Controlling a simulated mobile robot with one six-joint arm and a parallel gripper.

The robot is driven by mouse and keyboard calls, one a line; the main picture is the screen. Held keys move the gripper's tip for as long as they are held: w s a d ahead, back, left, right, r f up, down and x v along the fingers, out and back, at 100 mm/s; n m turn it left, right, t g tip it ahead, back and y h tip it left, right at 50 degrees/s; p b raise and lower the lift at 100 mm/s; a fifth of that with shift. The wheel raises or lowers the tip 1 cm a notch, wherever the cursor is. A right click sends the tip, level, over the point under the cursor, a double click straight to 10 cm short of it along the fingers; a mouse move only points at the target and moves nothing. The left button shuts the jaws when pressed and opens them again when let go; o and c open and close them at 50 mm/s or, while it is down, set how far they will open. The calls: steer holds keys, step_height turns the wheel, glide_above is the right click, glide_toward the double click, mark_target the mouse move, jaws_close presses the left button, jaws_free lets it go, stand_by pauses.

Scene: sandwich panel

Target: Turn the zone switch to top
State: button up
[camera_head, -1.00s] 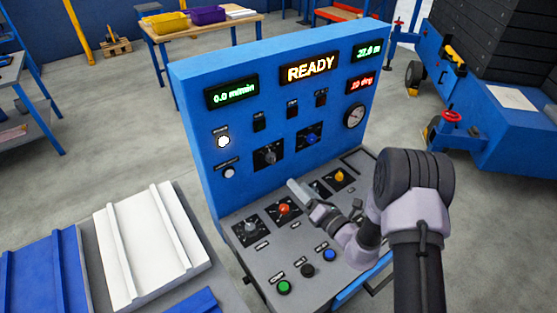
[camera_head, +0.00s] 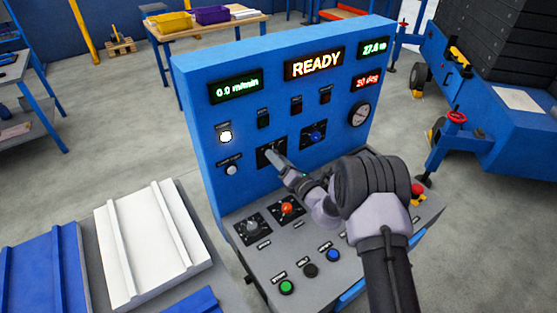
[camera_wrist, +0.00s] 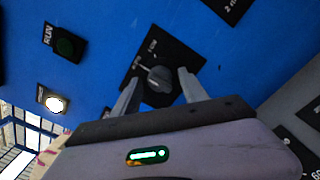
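A grey rotary switch with a black plate (camera_head: 262,158) is on the upright blue panel, left of a blue-knobbed switch (camera_head: 316,136). I cannot read its name, so I cannot tell for sure that it is the zone switch. My gripper (camera_head: 272,152) is at this switch and partly covers it in the head view. In the wrist view the grey knob (camera_wrist: 158,76) sits between the two spread fingertips of my gripper (camera_wrist: 159,80). The fingers look open, with gaps beside the knob. Small position labels show on the plate, too blurred to read surely.
The sloped desk below has a red knob (camera_head: 286,208), a grey knob (camera_head: 252,227) and green, black and blue buttons. A READY display (camera_head: 315,64) is above.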

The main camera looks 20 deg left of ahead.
jaws_close()
steer(key=shift+n, duration=0.3)
steer(key=shift+n+b, duration=2.5)
steer(key=shift+n, duration=1.6)
steer(key=shift+o, duration=1)
jaws_free()
